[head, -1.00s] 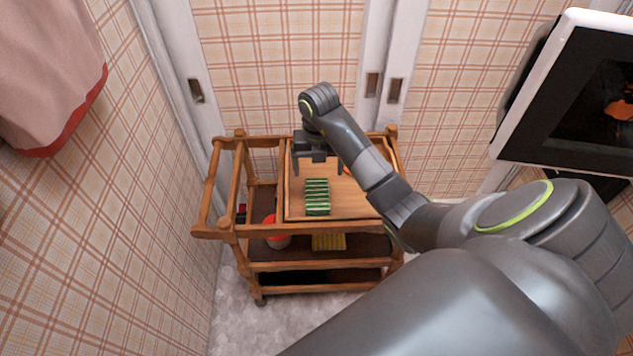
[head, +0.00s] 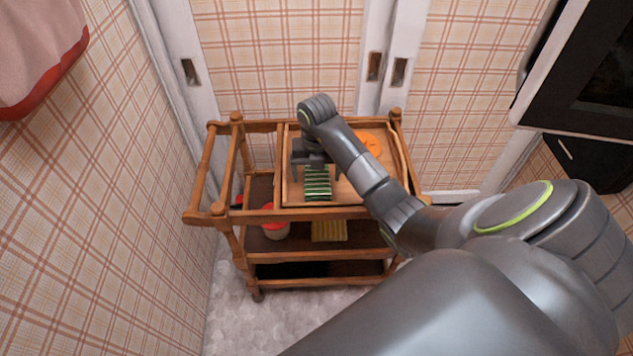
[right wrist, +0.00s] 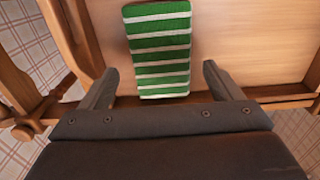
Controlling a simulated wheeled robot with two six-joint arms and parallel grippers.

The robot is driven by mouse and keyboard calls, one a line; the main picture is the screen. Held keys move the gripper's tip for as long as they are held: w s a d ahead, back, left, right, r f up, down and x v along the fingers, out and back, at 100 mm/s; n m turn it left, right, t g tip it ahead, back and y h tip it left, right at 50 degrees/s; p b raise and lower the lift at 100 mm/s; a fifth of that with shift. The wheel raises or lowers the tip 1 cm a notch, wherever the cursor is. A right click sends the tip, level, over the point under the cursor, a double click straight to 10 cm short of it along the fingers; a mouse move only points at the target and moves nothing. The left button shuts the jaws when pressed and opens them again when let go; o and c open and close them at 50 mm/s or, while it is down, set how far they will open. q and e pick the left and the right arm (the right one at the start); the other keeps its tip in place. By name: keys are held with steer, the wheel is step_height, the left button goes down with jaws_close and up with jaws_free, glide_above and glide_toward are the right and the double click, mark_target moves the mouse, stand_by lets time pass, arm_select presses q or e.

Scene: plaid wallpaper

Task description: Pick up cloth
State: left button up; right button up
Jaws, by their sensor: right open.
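A green cloth with white stripes (head: 317,187) lies on the wooden top tray (head: 353,197) of a cart. It also shows in the right wrist view (right wrist: 160,50), with its near end between my finger lines. My right gripper (head: 316,174) is open and empty, above the far part of the cloth in the head view. In the right wrist view the two fingers (right wrist: 159,72) stand apart, one on each side of the cloth. Whether they touch the tray I cannot tell. My left gripper is not in view.
An orange round thing (head: 369,144) is on the tray, partly behind my arm. The lower shelf holds a yellow striped cloth (head: 329,231) and a red-topped container (head: 274,222). The cart's wooden rails (head: 203,170) rise around the tray. A wall is close on the left.

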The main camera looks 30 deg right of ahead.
mark_target(317, 181)
steer(key=shift+f, duration=0.95)
steer(key=shift+c, duration=0.2)
steer(key=c, duration=1)
steer(key=shift+r, duration=0.1)
